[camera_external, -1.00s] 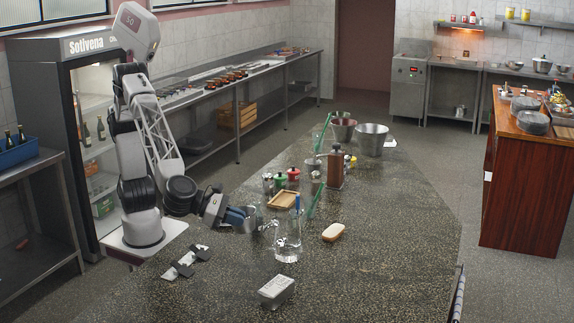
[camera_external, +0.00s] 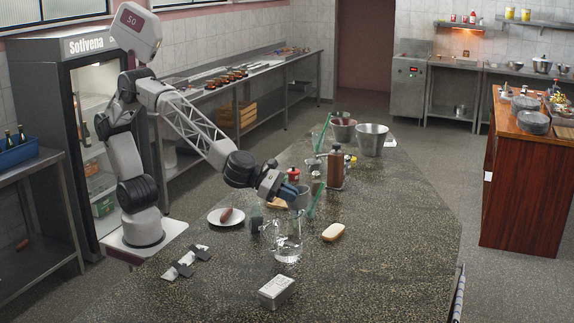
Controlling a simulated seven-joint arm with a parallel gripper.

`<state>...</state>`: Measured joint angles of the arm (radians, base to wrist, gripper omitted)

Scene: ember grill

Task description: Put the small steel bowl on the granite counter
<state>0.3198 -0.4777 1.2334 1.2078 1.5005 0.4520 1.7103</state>
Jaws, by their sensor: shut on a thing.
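The small steel bowl (camera_external: 302,198) is in the jaws of my gripper (camera_external: 287,191), which is shut on it. The bowl is over the middle of the granite counter (camera_external: 370,230), behind the glass jug. I cannot tell whether its base touches the counter. My gripper partly hides the bowl and the small wooden tray (camera_external: 275,205) behind it.
A glass jug (camera_external: 288,245) stands close in front, with a bread roll (camera_external: 333,232) to its right. A white plate (camera_external: 237,222) with a sausage lies left. A brown bottle (camera_external: 335,170) and a red-topped jar (camera_external: 293,174) stand behind. The right side of the counter is clear.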

